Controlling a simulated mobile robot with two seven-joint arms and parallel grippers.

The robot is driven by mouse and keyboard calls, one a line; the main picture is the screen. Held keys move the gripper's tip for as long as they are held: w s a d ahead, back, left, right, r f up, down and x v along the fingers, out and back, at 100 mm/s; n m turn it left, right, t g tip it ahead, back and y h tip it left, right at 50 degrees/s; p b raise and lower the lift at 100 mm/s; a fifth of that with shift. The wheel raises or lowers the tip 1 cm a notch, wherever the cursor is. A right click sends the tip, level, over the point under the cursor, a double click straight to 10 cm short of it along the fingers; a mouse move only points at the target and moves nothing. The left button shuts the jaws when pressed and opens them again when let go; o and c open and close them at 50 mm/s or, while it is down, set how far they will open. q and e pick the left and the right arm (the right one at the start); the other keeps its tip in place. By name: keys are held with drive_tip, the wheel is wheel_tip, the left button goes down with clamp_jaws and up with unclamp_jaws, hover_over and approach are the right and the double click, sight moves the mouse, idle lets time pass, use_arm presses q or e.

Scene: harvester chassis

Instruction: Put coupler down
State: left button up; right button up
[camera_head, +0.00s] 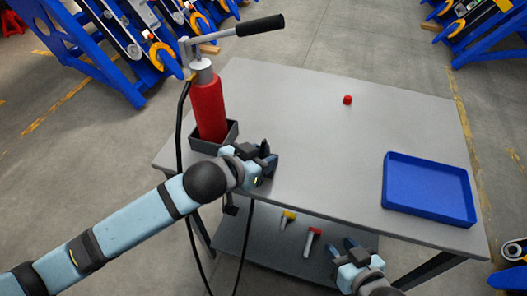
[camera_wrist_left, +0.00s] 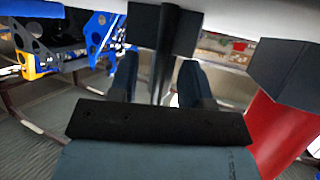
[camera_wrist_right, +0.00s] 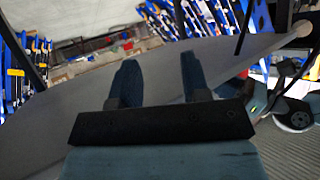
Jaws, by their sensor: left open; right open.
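No part is clearly recognisable as the coupler. My left gripper (camera_head: 266,158) is open at the table's left front edge, beside the tray that holds the red pump (camera_head: 207,108). In the left wrist view a dark block with a narrow stem (camera_wrist_left: 165,35) shows beyond and between the open fingers; whether it touches them I cannot tell. A black hose (camera_head: 179,130) hangs from the pump and loops below the table, its end unclear. A small red piece (camera_head: 347,100) lies on the table top. My right gripper (camera_head: 363,248) is open and empty near the table's front edge.
The grey table (camera_head: 310,145) has a clear middle. A blue tray (camera_head: 428,215) sits at its right. A lower shelf (camera_head: 262,250) carries a yellow-tipped tool (camera_head: 288,218) and a red-handled tool (camera_head: 312,240). Blue racks (camera_head: 75,45) stand behind at the left.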

use_arm(q)
drive_tip(key=p+v, duration=0.2)
drive_tip(key=v, duration=0.9)
drive_tip(key=s+a+f+n+y, duration=0.1)
drive_tip(key=s+a+f, duration=0.2)
drive_tip(key=f, duration=0.2)
drive_tip(key=s+a+f+n+t+y, duration=0.1)
drive_tip(key=s+a+f+n+y, duration=0.1)
drive_tip(key=f, duration=0.4)
drive_tip(key=s+a+f+n+t+y, duration=0.1)
drive_tip(key=s+a+f+n, duration=0.1)
drive_tip(key=s+a+f, duration=0.2)
wheel_tip(320, 180, down, 2)
drive_tip(key=shift+a+f, duration=0.15)
drive_tip(key=shift+a, duration=0.5)
use_arm(e)
drive_tip(key=shift+s+d+r, duration=0.1)
drive_tip(key=shift+s+r, duration=0.05)
drive_tip(key=shift+r, duration=0.05)
use_arm(q)
drive_tip(key=shift+s, duration=0.25)
